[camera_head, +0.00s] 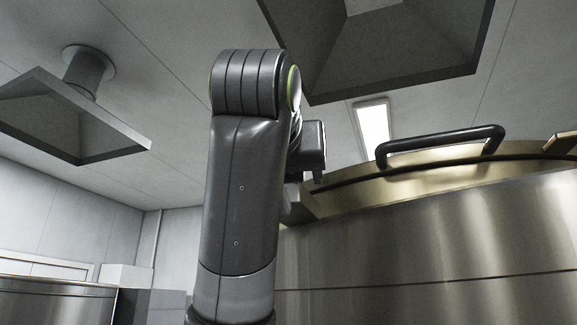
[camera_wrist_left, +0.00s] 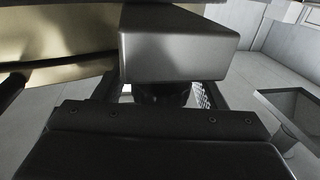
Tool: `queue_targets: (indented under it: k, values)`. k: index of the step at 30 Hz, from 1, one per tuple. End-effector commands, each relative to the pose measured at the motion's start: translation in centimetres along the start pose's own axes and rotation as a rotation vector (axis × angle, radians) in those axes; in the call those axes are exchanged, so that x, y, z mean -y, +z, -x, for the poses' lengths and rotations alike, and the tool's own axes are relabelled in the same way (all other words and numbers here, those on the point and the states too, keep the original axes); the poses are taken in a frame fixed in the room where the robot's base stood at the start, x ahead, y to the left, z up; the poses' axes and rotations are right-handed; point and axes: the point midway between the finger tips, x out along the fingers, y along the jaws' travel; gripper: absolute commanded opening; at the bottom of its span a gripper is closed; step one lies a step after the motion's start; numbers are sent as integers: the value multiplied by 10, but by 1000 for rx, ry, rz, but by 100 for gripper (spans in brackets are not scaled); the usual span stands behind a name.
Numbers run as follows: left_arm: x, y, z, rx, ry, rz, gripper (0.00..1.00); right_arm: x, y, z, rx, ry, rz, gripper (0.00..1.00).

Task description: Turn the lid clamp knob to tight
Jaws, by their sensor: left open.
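The lid (camera_head: 400,172) is a brassy dome on top of a large steel vessel (camera_head: 430,245), at the right of the head view. A grey metal clamp block (camera_wrist_left: 178,45) fills the upper middle of the left wrist view. A dark round part, seemingly the clamp knob (camera_wrist_left: 165,92), shows just under the block. My left gripper (camera_wrist_left: 158,96) is open, with one finger on either side of this dark part. I cannot tell whether the fingers touch it. In the head view my left arm hides most of the gripper and the clamp. My right gripper is not in view.
A black bar handle (camera_head: 440,142) stands on the lid. Dark extractor hoods (camera_head: 390,50) hang from the ceiling above and at the left (camera_head: 75,115). A steel unit (camera_head: 55,300) stands at lower left. The space left of my arm looks open.

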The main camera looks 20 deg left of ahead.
Motion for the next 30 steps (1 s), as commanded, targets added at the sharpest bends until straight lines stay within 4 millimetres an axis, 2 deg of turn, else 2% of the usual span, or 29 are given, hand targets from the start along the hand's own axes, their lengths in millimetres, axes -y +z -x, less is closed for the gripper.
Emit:
queue_targets:
  k: [5, 15, 23, 30]
  values:
    - [0, 0, 0, 0, 0, 0, 65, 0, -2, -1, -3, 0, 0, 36]
    - [0, 0, 0, -1, 0, 0, 21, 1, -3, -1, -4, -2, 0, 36]
    - [0, 1, 0, -1, 21, 1, 20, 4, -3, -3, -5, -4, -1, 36]
    - [0, 2, 1, -2, 131, 3, 20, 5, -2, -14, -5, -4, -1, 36]
